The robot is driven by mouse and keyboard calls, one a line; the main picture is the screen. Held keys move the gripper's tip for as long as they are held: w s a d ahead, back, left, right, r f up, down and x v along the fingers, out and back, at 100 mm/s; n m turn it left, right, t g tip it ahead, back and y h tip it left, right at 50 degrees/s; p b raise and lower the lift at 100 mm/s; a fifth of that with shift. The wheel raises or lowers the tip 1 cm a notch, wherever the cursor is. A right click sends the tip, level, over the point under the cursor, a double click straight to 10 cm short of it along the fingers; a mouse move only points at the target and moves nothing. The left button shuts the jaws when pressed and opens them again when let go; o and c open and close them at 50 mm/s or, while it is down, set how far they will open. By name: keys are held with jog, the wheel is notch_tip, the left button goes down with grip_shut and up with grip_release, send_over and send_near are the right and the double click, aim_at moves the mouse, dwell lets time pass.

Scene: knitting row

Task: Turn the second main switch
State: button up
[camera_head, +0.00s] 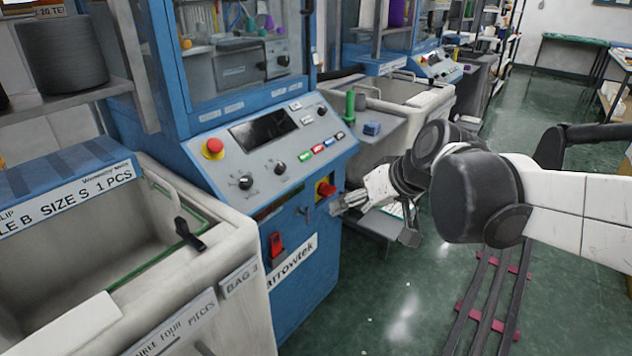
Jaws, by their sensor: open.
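A red rotary main switch (327,189) on a yellow plate sits low on the right side of the front of the nearest blue machine (300,255). My gripper (343,203) is open and points left, just right of and slightly below this switch. I cannot tell whether its fingers touch the switch or the panel. A second red switch in a dark housing (276,243) is lower and further left on the same front. The nearest machine's switch is partly close to the fingertips, but its red knob shows.
A control panel with a red emergency button (213,148), black knobs and a dark display (263,130) is above the switches. A grey bin (200,265) stands at left. Another blue machine (405,62) is behind. Rails (487,300) run along the green floor at right.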

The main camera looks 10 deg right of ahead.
jog(key=w+f+n+t+y+b, duration=0.1)
jog(key=w+f+n+y+b, duration=0.3)
jog(key=w, duration=0.9)
jog(key=n+t+y+b, duration=0.2)
jog(key=t+y+b, duration=0.3)
send_near(332, 192)
jog(key=b+x, duration=0.1)
jog(key=x, duration=0.4)
jog(key=b+x, duration=0.2)
jog(key=x, duration=0.4)
jog(key=shift+w+d+f, duration=0.1)
jog(key=shift+f, duration=0.1)
jog(key=c, duration=1.1)
jog(key=shift+c, duration=0.2)
